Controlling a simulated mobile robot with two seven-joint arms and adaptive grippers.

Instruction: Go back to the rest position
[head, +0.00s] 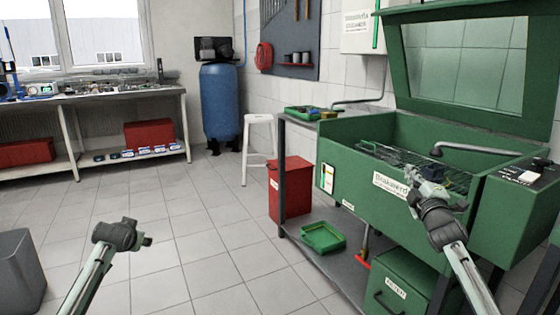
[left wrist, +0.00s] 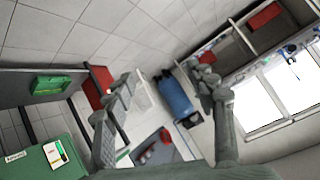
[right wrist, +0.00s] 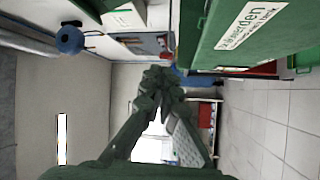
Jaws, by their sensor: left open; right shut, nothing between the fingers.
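My left gripper (head: 147,241) is at the lower left of the head view, over the bare tiled floor. In the left wrist view (left wrist: 163,86) its two fingers stand wide apart with nothing between them. My right gripper (head: 411,174) is at the right of the head view, in front of the green parts washer (head: 345,165) in the picture. I cannot tell how far it is from the washer's front. In the right wrist view (right wrist: 157,80) its fingers meet at the tips and hold nothing.
A dark bench frame (head: 283,190) carries the washer, with a green tray (head: 323,237) on its lower shelf. A red bin (head: 290,188), white stool (head: 258,130) and blue tank (head: 220,105) stand behind. A workbench (head: 90,97) lines the window. The middle floor is free.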

